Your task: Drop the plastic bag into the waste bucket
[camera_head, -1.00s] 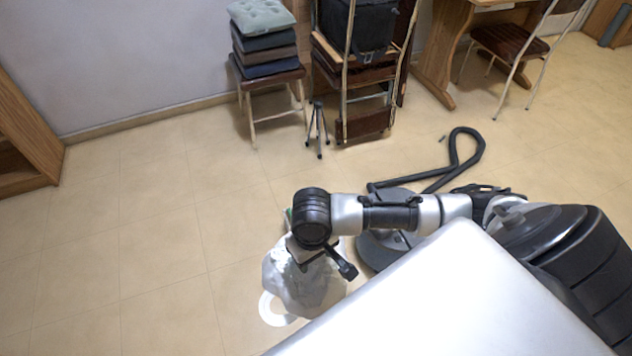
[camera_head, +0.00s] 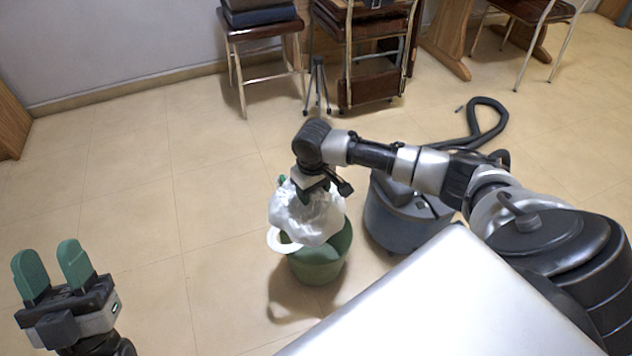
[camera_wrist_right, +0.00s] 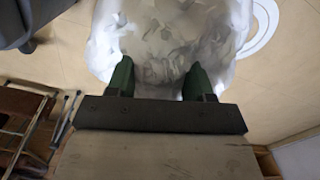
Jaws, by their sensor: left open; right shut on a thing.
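A white crumpled plastic bag (camera_head: 306,214) hangs from my right gripper (camera_head: 315,186) in the head view. My right gripper is shut on the bag; its green fingers press into it in the right wrist view (camera_wrist_right: 161,80), where the bag (camera_wrist_right: 165,40) fills the top middle. The green waste bucket (camera_head: 320,264) stands on the floor below the bag, which overlaps its opening in the head view. How far the bag reaches inside is hidden. A white ring-like part (camera_head: 281,241) shows at the bag's left. My left gripper (camera_head: 53,270) is open and empty at the lower left, apart from the bucket.
A round grey vacuum cleaner (camera_head: 400,215) with a black hose (camera_head: 487,122) stands right of the bucket. A small black tripod (camera_head: 318,88), a stool (camera_head: 262,34) and stacked chairs (camera_head: 375,75) are behind. The floor left of the bucket is clear.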

